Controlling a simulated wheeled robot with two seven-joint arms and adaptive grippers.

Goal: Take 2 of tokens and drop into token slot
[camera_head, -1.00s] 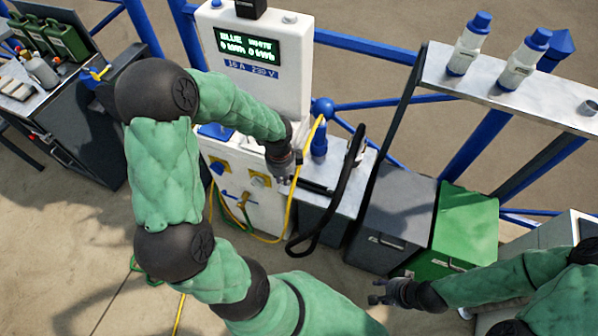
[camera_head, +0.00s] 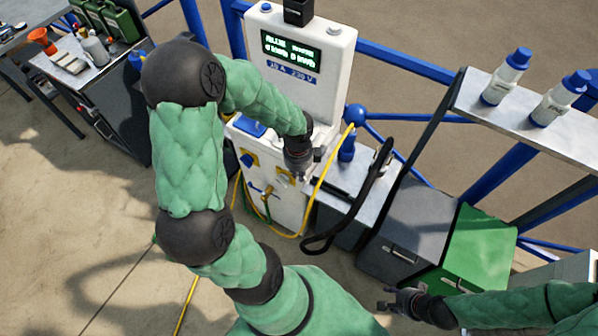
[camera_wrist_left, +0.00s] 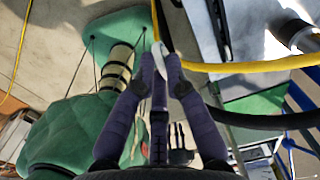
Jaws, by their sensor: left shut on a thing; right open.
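The white pedestal (camera_head: 312,88) has a lit display (camera_head: 290,50) reading in green letters and a blue "16 A 230 V" label. My left gripper (camera_head: 303,172) is at the pedestal's front right, below the display. In the left wrist view its fingers (camera_wrist_left: 159,62) are closed together on a small pale thing (camera_wrist_left: 157,50), seen edge-on, probably a token. I cannot make out the token slot or any loose tokens. My right gripper (camera_head: 388,300) is open and empty at the lower right, well away from the pedestal.
A yellow cable (camera_head: 322,190) and a black hose (camera_head: 350,215) hang close by my left gripper. A grey bin (camera_head: 405,230) and a green bin (camera_head: 480,245) stand to the right. White bottles with blue caps stand on the shelf (camera_head: 478,92). Blue railings run behind.

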